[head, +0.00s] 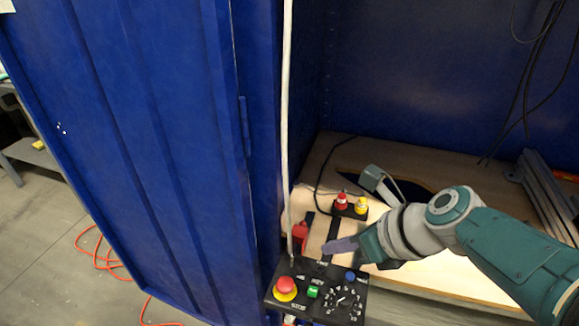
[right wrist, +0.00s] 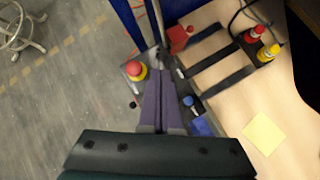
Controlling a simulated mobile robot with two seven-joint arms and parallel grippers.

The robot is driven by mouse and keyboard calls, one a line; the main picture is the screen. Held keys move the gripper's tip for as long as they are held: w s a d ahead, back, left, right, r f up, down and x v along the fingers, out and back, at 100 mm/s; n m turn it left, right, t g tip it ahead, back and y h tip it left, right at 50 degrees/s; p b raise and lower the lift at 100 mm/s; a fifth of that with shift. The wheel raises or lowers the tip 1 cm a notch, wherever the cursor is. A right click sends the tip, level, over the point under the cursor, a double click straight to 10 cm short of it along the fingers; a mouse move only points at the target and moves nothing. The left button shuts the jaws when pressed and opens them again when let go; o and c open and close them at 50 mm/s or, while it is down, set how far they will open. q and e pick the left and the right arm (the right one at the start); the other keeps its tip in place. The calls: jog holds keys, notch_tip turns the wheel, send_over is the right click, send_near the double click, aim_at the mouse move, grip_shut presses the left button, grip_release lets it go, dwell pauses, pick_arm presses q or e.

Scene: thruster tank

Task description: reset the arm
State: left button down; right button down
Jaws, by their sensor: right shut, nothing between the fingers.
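My right arm (head: 505,245) comes in from the right in the head view, teal and grey. Its gripper (head: 340,246) points left, just above and behind the black control panel (head: 318,290). The slim purple fingers are closed together with nothing between them. In the right wrist view the shut fingers (right wrist: 159,105) cover part of the panel. A red button (right wrist: 135,71) shows left of them and a blue knob (right wrist: 188,101) right of them. My left gripper is in neither view.
A blue cabinet door (head: 130,130) stands open at left. A yellow note (right wrist: 265,133) lies on the wood. Dark cables (head: 535,60) hang at upper right.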

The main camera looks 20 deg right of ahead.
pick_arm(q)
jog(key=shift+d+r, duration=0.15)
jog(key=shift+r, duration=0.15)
